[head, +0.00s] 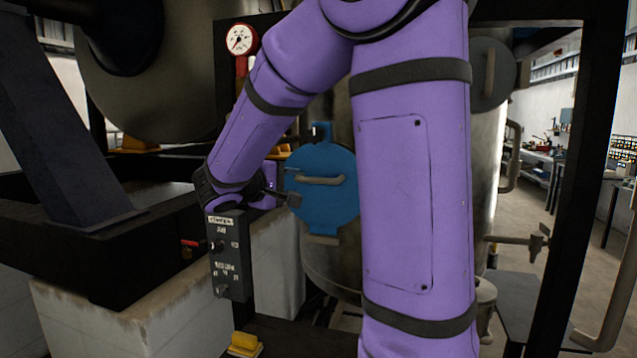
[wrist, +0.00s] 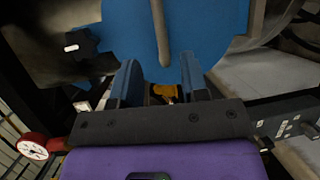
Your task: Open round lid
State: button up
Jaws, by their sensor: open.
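The round blue lid (head: 320,205) is shut against the metal tank behind my arm. It has a horizontal bar handle (head: 320,180) across its upper part and a blue lug at its top. In the wrist view the blue lid (wrist: 205,25) fills the upper middle, and its handle (wrist: 159,30) runs down toward the jaws. My gripper (wrist: 158,80) is open, with its two fingers apart and nothing held between them. In the head view my gripper (head: 285,197) is at the lid's left side, partly hidden by my wrist. The handle end lies just beyond the fingertips.
A grey control box (head: 230,255) with knobs stands just below my wrist. A red-rimmed gauge (head: 241,39) is above left. Black frame beams (head: 580,150) stand at the right, and a pale concrete block (head: 130,310) is at lower left. A valve pipe (head: 530,240) sticks out at right.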

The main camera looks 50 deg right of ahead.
aim_at(316, 181)
jog(key=d, duration=0.3)
jog(key=d+f, duration=0.1)
jog(key=d, duration=0.6)
jog(key=shift+f, duration=0.15)
grip_shut()
